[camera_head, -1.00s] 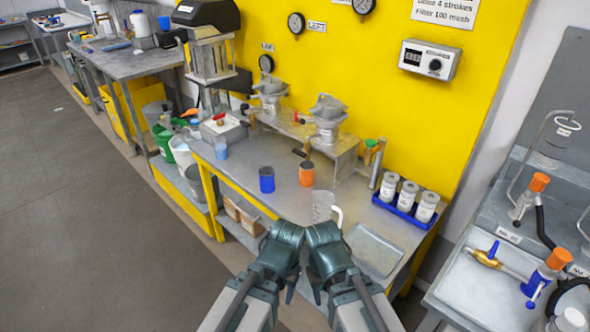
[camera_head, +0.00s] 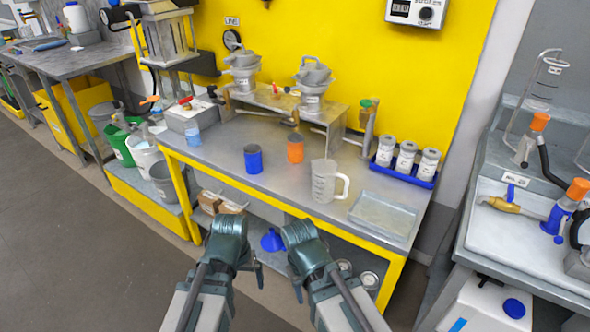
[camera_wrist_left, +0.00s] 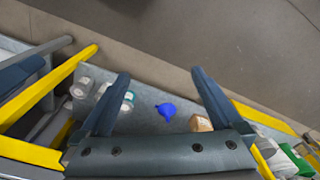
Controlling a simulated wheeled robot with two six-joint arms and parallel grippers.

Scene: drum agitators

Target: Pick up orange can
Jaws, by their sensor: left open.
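The orange can (camera_head: 295,148) stands upright on the grey metal bench (camera_head: 225,143), behind and right of a blue can (camera_head: 253,159). My left gripper (camera_head: 240,256) is in front of the bench's front edge, apart from the can and empty. In the left wrist view its two fingers (camera_wrist_left: 158,85) are spread wide, with the lower shelf beyond them and no orange can in sight. My right gripper (camera_head: 297,270) is beside it on the right, also in front of the bench; its fingers are too unclear to judge.
A clear pitcher (camera_head: 325,182) stands right of the blue can, near a shallow tray (camera_head: 383,215). A blue rack (camera_head: 402,173) holds white jars. A metal stand (camera_head: 345,128) is behind the orange can. A blue funnel (camera_wrist_left: 166,111) and a box (camera_wrist_left: 200,123) lie on the lower shelf.

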